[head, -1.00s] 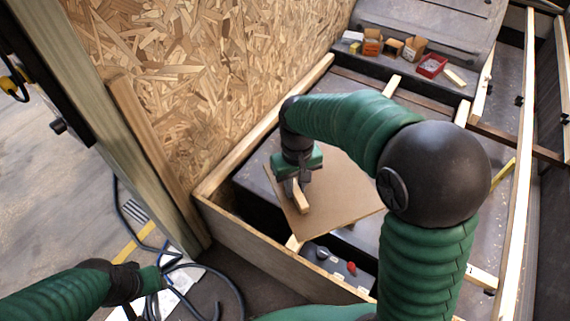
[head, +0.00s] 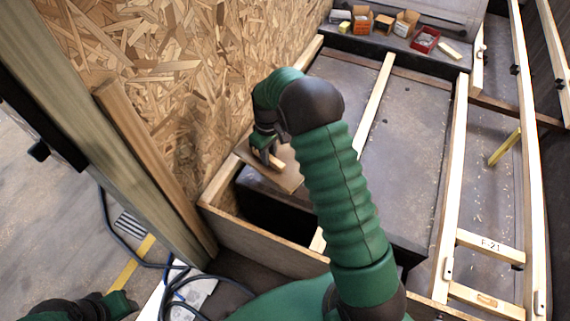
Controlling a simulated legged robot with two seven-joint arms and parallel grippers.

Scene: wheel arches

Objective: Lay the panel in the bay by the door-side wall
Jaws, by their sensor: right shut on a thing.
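The panel (head: 289,182) is a thin brown board with a pale wooden grip block on its top. It is over the bay beside the chipboard wall (head: 180,90), close to that wall, and partly hidden by my arm. My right gripper (head: 270,160) is shut on the block. I cannot tell whether the panel touches the frame or the wall. The bay's near end is bounded by a wooden board (head: 262,246), with a dark gap behind it. My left gripper (head: 122,303) is low at the left, its fingers unclear.
Small boxes (head: 383,23) and a red tray (head: 425,40) stand on the ledge at the back. A pale joist (head: 375,105) divides the grey arch top. Cables (head: 185,290) lie at the lower left.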

